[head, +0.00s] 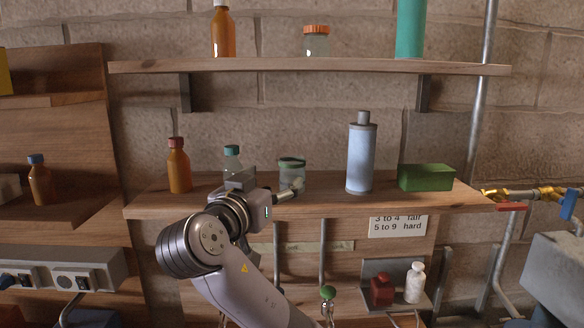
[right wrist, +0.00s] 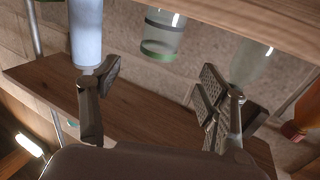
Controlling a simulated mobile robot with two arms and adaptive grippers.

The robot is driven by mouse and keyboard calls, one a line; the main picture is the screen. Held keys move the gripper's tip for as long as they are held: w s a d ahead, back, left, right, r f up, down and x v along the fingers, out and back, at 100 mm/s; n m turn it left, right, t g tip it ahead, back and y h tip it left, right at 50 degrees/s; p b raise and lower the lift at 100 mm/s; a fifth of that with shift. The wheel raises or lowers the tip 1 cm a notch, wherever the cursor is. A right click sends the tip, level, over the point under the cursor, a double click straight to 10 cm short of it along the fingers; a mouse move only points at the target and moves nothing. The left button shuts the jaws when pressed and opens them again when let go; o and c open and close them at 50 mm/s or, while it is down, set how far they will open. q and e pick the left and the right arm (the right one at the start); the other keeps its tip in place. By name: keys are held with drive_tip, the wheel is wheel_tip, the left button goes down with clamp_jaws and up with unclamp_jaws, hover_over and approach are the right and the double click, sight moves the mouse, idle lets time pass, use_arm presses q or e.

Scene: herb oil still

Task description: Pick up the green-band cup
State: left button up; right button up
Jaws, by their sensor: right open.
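The green-band cup (head: 291,172) is a clear cup with a green band near its top, standing on the middle wooden shelf (head: 420,201). It also shows upside down in the right wrist view (right wrist: 164,34), beyond and between my right fingers. My right gripper (head: 284,191) is in front of the cup, partly covering its lower part in the head view. In the right wrist view its two fingers (right wrist: 162,98) are spread apart with nothing between them; the cup appears apart from them. My left gripper is not in view.
A clear teal-capped bottle (head: 232,156) stands just left of the cup, with an amber bottle (head: 179,167) farther left. A blue-grey bottle (head: 361,156) and a green box (head: 425,177) stand to the right. An upper shelf (head: 290,66) spans above.

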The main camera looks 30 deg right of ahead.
sight(288, 168)
drive_tip(key=p+x, duration=0.1)
drive_tip(key=x, duration=0.4)
drive_tip(key=shift+d+p, duration=0.25)
drive_tip(key=shift+p, duration=0.1)
drive_tip(key=shift+w+d+f, duration=0.1)
drive_tip(key=shift+w+d, duration=0.1)
drive_tip(key=shift+w, duration=0.05)
drive_tip(key=shift+w+d+r+p, duration=0.3)
drive_tip(key=shift+w+d+p, duration=0.3)
drive_tip(key=shift+p, duration=0.65)
drive_tip(key=p+x, duration=0.1)
drive_tip(key=x, duration=0.2)
drive_tip(key=shift+s+d+f+p, duration=0.1)
drive_tip(key=shift+d+f+p, duration=0.1)
drive_tip(key=shift+f+p, duration=0.15)
drive_tip(key=shift+d, duration=0.1)
drive_tip(key=shift+c, duration=1.2)
drive_tip(key=c, duration=1)
